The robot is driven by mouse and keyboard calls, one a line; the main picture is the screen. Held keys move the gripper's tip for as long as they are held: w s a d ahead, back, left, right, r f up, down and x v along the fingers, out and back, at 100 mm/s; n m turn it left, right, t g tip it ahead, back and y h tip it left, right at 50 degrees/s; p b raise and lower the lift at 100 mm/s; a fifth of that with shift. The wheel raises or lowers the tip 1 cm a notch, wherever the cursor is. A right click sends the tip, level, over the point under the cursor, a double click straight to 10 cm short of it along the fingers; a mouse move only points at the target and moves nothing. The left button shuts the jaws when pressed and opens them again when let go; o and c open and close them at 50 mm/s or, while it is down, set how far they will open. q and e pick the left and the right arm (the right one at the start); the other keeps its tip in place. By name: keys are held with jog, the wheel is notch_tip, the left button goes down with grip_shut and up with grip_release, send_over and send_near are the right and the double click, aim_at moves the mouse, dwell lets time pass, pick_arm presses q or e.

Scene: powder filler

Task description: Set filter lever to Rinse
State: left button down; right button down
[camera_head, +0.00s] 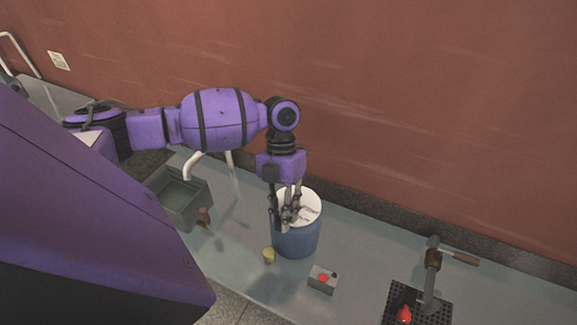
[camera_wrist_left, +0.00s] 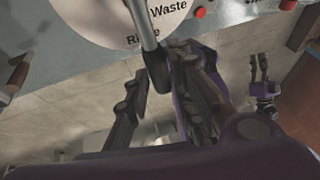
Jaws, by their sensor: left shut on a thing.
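The blue filter drum (camera_head: 296,240) stands on the counter with a white round top (camera_head: 312,203). In the left wrist view the white top (camera_wrist_left: 95,18) shows the words "Waste" and "Rinse". The lever (camera_wrist_left: 148,32), a metal rod with a dark handle end, crosses the "Rinse" word and hides part of it. The fingers partly hide the lever in the head view. What looks like my right gripper (camera_wrist_left: 260,68) shows small in the left wrist view, away from the drum.
A grey box with a red button (camera_head: 322,279) and a small yellowish cup (camera_head: 269,255) stand near the drum. A sink (camera_head: 180,198) lies left. A tap-like lever device (camera_head: 432,270) stands over a black grate at right. The red-brown wall is behind.

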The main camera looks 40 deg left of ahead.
jog(key=shift+w+r, duration=0.2)
jog(key=shift+w, duration=0.1)
pick_arm(q)
jog(key=c, duration=1.5)
grip_release()
jog(key=shift+a, duration=0.1)
pick_arm(e)
jog(key=shift+a, duration=0.1)
pick_arm(q)
jog(key=v, duration=1.2)
pick_arm(e)
jog(key=shift+s+f, duration=0.1)
jog(key=shift+s, duration=0.1)
